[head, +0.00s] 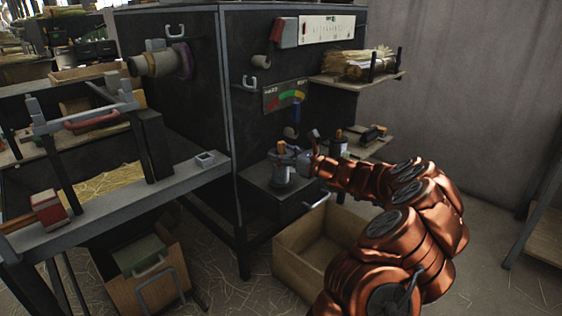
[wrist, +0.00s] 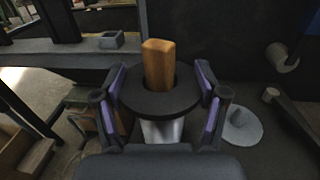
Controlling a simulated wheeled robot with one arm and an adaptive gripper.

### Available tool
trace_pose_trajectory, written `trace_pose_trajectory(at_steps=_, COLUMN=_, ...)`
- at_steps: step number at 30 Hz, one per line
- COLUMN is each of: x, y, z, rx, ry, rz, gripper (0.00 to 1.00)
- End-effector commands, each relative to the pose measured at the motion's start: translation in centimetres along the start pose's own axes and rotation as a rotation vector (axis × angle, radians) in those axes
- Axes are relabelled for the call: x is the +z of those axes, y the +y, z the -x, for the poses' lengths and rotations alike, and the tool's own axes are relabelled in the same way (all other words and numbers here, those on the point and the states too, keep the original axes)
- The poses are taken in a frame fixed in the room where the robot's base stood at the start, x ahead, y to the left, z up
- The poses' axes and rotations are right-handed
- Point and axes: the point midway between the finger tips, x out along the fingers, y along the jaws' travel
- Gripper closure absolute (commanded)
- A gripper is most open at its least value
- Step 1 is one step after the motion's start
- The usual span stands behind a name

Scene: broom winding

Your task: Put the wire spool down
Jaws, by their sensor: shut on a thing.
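The wire spool (wrist: 160,104) has a dark round flange, a wooden handle on top and a silvery wound body below. My gripper (wrist: 160,88) is shut on it, with one purple-padded finger on each side of the flange. In the head view my gripper (head: 292,157) holds the spool (head: 282,173) upright at the small dark ledge (head: 258,181) on the cabinet front. Whether the spool's underside touches the ledge is hidden. A grey disc with a short peg (wrist: 240,126) lies to the right of the spool in the wrist view.
A similar wooden-handled item (head: 339,146) stands on the shelf to the right. An open wooden box (head: 290,262) is on the floor below. A grey bench (head: 130,205) runs along the left.

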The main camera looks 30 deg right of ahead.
Motion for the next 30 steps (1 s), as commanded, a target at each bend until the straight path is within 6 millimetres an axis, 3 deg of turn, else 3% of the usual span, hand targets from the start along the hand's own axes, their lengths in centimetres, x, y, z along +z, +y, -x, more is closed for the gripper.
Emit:
trace_pose_trajectory(at_steps=3, x=-1.62, y=0.03, z=0.00, rx=0.001, ry=0.000, rz=0.000, gripper=0.98)
trace_pose_trajectory(at_steps=15, x=-1.82, y=0.03, z=-0.01, rx=0.001, ry=0.000, rz=0.000, gripper=0.98)
trace_pose_trajectory(at_steps=16, x=-1.92, y=0.04, z=0.00, rx=0.001, ry=0.000, rz=0.000, gripper=0.27)
trace_pose_trajectory(at_steps=23, x=-1.92, y=0.03, z=0.00, rx=0.001, ry=0.001, rz=0.000, gripper=0.03)
trace_pose_trajectory(at_steps=30, x=-1.93, y=0.03, z=0.00, rx=0.001, ry=0.001, rz=0.000, gripper=0.03)
